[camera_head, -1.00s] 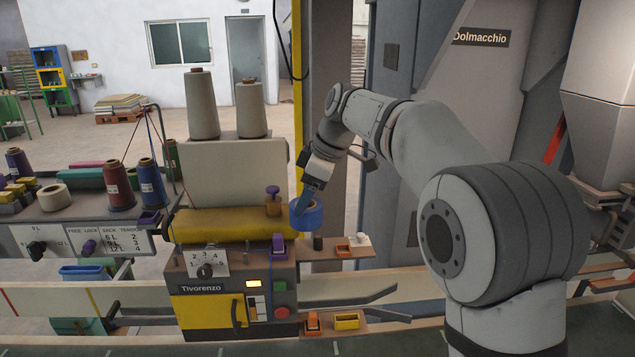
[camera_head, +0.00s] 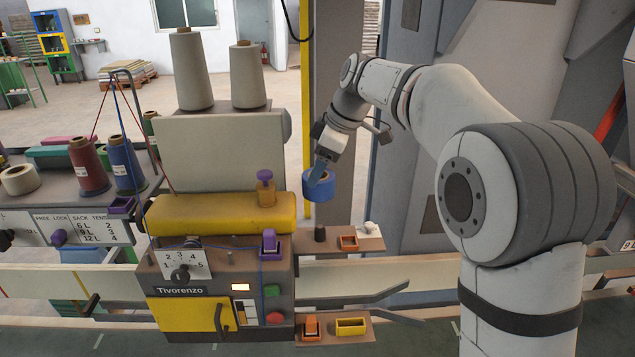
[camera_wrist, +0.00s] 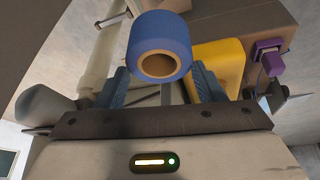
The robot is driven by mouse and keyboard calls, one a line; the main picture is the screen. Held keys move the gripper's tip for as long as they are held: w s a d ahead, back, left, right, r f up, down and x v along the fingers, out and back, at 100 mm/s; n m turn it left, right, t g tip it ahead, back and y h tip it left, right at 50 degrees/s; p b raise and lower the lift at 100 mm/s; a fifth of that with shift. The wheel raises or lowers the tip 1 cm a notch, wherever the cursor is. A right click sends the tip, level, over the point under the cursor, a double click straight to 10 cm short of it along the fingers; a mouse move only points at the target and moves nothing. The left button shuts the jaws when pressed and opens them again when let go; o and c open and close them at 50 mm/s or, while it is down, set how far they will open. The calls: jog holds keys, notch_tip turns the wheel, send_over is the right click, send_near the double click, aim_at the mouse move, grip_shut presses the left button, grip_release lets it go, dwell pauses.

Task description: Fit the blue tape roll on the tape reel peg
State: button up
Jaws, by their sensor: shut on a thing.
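The blue tape roll (camera_head: 323,188) has a tan core and hangs in the air to the right of the yellow-topped machine. My gripper (camera_head: 319,172) is shut on it from above. In the wrist view the blue tape roll (camera_wrist: 160,40) sits between the two blue fingers of my gripper (camera_wrist: 162,82), its open core facing the camera. A short dark upright peg (camera_head: 320,233) stands on a small brown side shelf, below the roll in the head view with a clear gap between them. I cannot tell for sure that it is the tape reel peg.
A purple-knobbed post (camera_head: 266,190) rises from the machine left of the roll. A yellow pole (camera_head: 307,90) stands behind.

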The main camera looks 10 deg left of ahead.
notch_tip(320, 180, down, 4)
jog(key=shift+w+r+b, duration=0.1)
jog(key=shift+b, duration=0.6)
jog(key=b, duration=0.3)
send_over(321, 227)
jog(key=shift+a+f, duration=0.2)
jog(key=shift+f, duration=2.2)
jog(key=shift+d+b, duration=0.15)
jog(key=shift+b, duration=0.15)
jog(key=shift+f, duration=0.1)
jog(key=shift+f+b, duration=1.8)
jog(key=shift+f, duration=0.4)
jog(key=o, duration=1.1)
